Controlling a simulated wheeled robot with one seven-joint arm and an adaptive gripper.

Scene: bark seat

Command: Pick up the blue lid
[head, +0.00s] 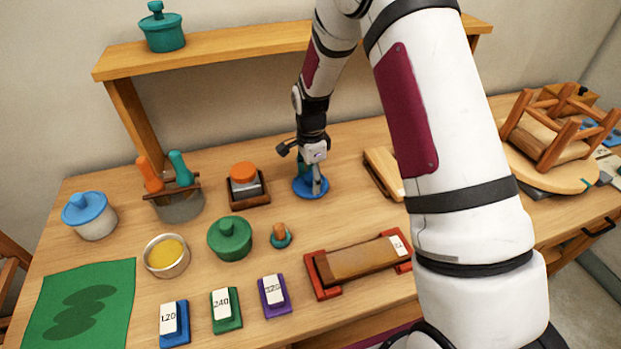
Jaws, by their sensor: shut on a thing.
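A round blue lid (300,190) is at the back middle of the workbench, directly under my gripper (317,186). My gripper points down and is shut on the lid's middle, hiding the part it grips. I cannot tell whether the lid touches the bench or is slightly above it. Another, lighter blue lid (83,207) sits on a white pot (96,226) at the left, well away from my gripper.
A green lidded pot (230,239), a small knobbed piece (280,238) and an orange-topped block (245,185) stand left of my gripper. A wooden block (380,172) lies to its right. A raised shelf (230,48) runs behind.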

